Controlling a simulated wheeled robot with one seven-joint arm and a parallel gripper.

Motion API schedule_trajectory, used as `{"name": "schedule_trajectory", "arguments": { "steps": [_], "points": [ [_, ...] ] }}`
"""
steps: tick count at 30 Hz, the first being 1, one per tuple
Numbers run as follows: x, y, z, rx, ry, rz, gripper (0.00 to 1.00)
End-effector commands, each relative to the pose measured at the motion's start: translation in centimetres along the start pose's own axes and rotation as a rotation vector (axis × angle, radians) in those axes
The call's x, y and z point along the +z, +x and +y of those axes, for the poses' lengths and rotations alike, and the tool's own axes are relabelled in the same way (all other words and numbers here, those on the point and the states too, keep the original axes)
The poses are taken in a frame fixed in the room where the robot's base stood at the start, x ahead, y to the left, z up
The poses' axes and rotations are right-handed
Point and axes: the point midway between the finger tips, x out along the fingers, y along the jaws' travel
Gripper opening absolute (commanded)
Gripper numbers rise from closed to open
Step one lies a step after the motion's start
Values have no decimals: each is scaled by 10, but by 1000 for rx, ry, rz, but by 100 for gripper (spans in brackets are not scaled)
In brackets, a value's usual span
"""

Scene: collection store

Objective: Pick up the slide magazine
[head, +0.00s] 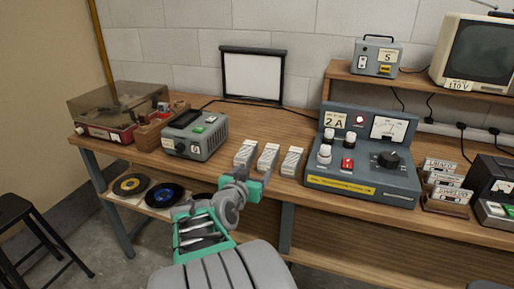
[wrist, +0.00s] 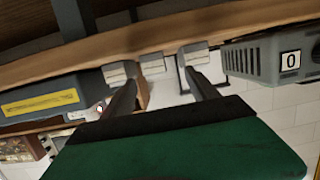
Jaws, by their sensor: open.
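Three similar pale, ribbed blocks that look like slide magazines stand in a row near the front of the bench: a left one (head: 245,153), a middle one (head: 268,157) and a right one (head: 292,160). In the wrist view, which is upside down, the middle one (wrist: 152,63) shows between my fingers, and the outer two (wrist: 117,73) (wrist: 196,54) show near the fingertips. My gripper (head: 258,183) is open and empty, in front of the bench edge and short of the blocks. It also shows in the wrist view (wrist: 160,84).
A grey device (head: 196,136) stands left of the blocks and a control box with dials (head: 362,160) stands to their right. Records (head: 165,195) lie on a lower shelf.

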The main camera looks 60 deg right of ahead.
Motion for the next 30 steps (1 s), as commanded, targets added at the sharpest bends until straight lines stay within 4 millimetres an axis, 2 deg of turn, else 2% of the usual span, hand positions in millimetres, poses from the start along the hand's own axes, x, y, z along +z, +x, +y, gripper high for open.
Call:
{"name": "schedule_trajectory", "arguments": {
  "steps": [1,4,9,14,22,25,30],
  "points": [
    [-6,4,9,19,5,26,68],
    [-10,15,15,32,8,45,68],
    [-11,49,16,31,8,43,68],
    [-12,68,15,29,8,44,68],
    [-14,116,16,28,8,42,68],
    [-15,124,16,26,8,43,68],
    [-15,124,15,25,8,44,68]
  ]
}}
